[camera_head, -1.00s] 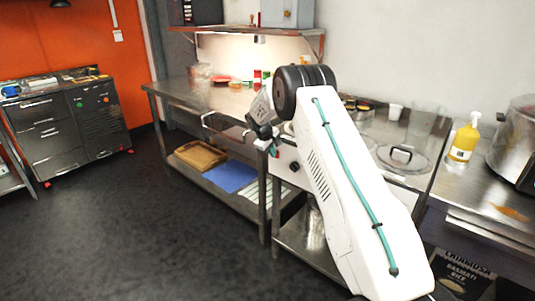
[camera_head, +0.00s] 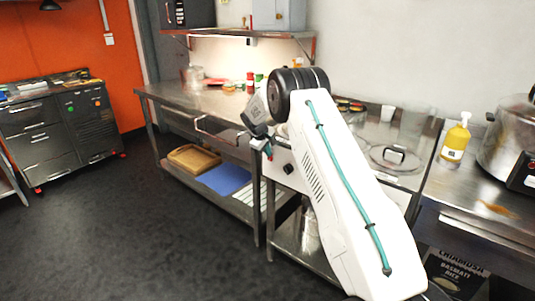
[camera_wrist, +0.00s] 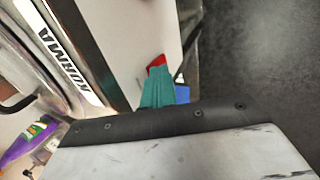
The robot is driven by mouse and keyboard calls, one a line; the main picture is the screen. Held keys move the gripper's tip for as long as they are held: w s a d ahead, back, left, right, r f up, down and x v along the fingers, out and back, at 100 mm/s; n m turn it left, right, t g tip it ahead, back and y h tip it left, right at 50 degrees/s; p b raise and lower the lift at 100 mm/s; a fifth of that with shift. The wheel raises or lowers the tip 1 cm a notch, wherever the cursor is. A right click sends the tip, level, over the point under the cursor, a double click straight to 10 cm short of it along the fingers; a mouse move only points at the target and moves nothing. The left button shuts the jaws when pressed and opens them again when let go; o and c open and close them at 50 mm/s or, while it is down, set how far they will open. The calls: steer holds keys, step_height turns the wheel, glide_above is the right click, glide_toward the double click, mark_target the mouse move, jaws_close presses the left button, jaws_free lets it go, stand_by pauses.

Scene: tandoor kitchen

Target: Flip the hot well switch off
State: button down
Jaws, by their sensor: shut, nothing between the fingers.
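The hot well is a steel counter unit with a lidded well (camera_head: 400,158) and a pale front panel (camera_head: 281,158) bearing a black knob (camera_head: 288,168). In the wrist view its steel rim carries a KORMA label (camera_wrist: 62,58) above the pale panel (camera_wrist: 140,35). My gripper (camera_head: 265,147) is in front of this panel. Its teal fingers (camera_wrist: 160,92) are shut and empty. A small red piece (camera_wrist: 157,62), which looks like the switch, shows right at the fingertips. I cannot tell whether they touch it, or its on/off position.
A steel table (camera_head: 165,93) stands left of the hot well, with a blue board (camera_head: 224,179) and a wooden tray (camera_head: 193,157) on its lower shelf. A yellow pump bottle (camera_head: 455,142) and a large pot (camera_head: 510,150) stand on the right counter. The dark floor at left is clear.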

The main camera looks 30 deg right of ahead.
steer(key=shift+r, duration=0.5)
steer(key=a+v, duration=0.1)
steer(key=v, duration=1.1)
steer(key=shift+f, duration=0.25)
steer(key=shift+s+d, duration=0.1)
